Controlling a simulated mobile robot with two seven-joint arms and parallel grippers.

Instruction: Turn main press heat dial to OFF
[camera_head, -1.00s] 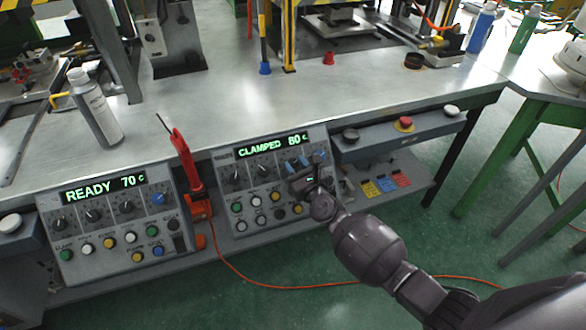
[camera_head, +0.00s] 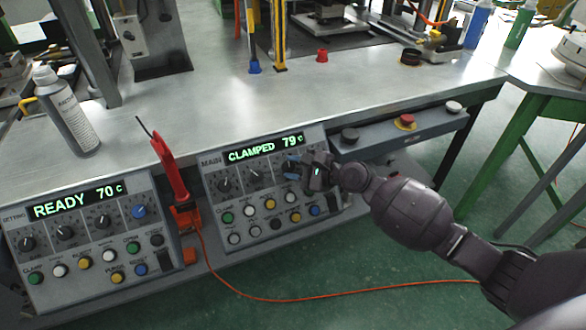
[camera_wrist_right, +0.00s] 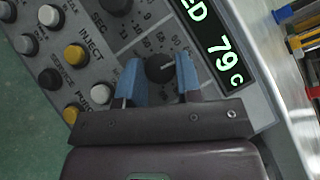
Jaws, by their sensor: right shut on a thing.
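The main press panel (camera_head: 272,228) stands at the front edge of the bench, its display (camera_head: 263,148) reading "CLAMPED 79 C". Two dark dials (camera_head: 223,185) (camera_head: 255,175) show at its left. My right gripper (camera_head: 293,168) is over the right part of the dial row. In the right wrist view, its blue fingertips (camera_wrist_right: 158,80) are on either side of a dark round dial (camera_wrist_right: 160,68) and shut on it. The display (camera_wrist_right: 222,55) is beside it. The dial's label and pointer setting cannot be read. My left gripper is not in view.
A second panel (camera_head: 85,270) reading "READY 70 C" stands to the left. A red-handled tool (camera_head: 170,170) is between the panels, with an orange cable (camera_head: 260,298) on the floor. A spray can (camera_head: 68,112) stands on the bench (camera_head: 220,110). A red button (camera_head: 405,120) is at right.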

